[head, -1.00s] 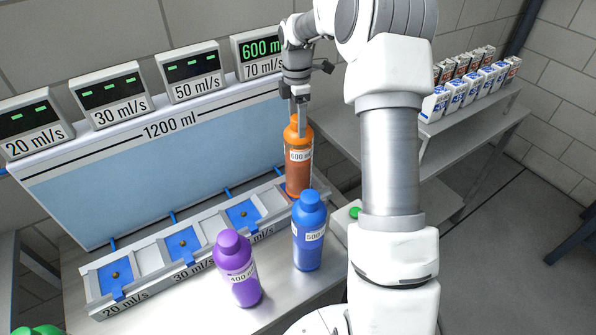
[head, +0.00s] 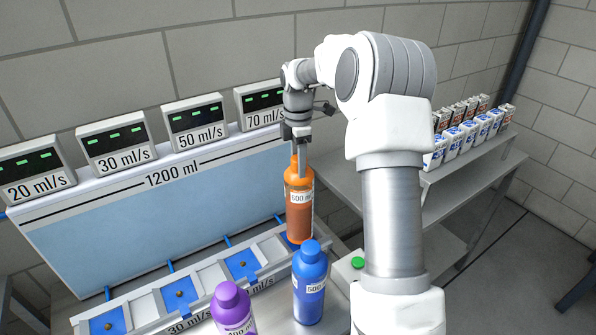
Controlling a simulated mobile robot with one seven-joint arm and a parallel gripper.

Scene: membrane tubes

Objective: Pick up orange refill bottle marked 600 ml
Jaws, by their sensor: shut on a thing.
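The orange refill bottle (head: 300,215) has a white label reading 600 ml and stands upright in the head view, at the right end of the row of blue-floored bays. My gripper (head: 300,165) is above it, shut on its orange cap with the fingers pointing down.
A blue bottle (head: 309,285) stands just in front, and a purple bottle (head: 233,310) is at the lower edge. The 1200 ml tank (head: 150,205) with rate displays (head: 115,146) is behind. Cartons (head: 468,132) stand on a shelf at right.

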